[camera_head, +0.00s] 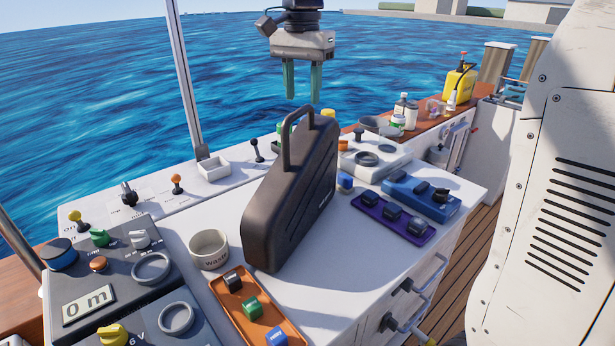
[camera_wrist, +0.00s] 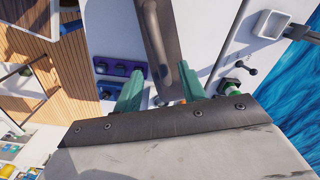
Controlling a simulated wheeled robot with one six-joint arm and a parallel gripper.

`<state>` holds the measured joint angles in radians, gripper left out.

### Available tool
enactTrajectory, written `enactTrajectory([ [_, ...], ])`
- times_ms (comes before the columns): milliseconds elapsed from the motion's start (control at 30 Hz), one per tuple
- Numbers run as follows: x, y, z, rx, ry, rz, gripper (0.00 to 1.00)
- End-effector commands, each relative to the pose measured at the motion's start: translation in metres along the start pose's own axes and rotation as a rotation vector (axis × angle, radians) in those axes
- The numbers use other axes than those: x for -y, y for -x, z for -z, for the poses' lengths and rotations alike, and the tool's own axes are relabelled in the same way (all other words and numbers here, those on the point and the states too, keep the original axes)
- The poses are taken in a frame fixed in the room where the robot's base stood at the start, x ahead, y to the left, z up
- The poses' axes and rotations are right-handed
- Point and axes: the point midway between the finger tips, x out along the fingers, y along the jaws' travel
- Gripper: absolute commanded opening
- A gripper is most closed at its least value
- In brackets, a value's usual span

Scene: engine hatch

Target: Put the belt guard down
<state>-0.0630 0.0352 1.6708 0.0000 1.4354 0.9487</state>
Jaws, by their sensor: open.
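The belt guard (camera_head: 295,195), a dark case-like piece with a loop handle on top, stands upright on the white counter (camera_head: 215,275) in the head view. My gripper (camera_head: 302,84) hangs above and behind the handle, with its two green fingers apart and pointing down. Nothing is between them in the head view, and sea shows between the fingers. In the wrist view the dark guard (camera_wrist: 156,45) reaches from the top edge down towards the gap between the fingers of my gripper (camera_wrist: 160,85). The guard's far side is hidden.
A waste cup (camera_head: 208,250) and an orange tray (camera_head: 258,310) with small blocks stand in front of the guard. A purple tray (camera_head: 395,217) and a blue block holder (camera_head: 420,197) are to its right. Control panels (camera_head: 115,280) with knobs fill the left. A post (camera_head: 182,75) rises behind.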

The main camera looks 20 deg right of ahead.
Motion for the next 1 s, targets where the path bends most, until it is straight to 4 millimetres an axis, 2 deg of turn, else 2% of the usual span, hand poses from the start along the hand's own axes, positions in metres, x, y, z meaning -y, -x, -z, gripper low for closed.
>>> enactTrajectory([
  [167, 0.005, -0.021, -0.009, 0.002, 0.018, -0.002, 0.41],
  [500, 0.005, -0.065, -0.007, 0.001, 0.025, -0.001, 0.41],
  [767, 0.005, -0.069, -0.007, 0.0, 0.025, 0.0, 0.41],
  [800, 0.005, -0.069, -0.007, 0.0, 0.024, 0.0, 0.35],
  [933, 0.004, -0.069, -0.006, 0.0, 0.024, 0.0, 0.0],
  [1000, 0.004, -0.069, -0.006, 0.0, 0.023, 0.0, 0.0],
])
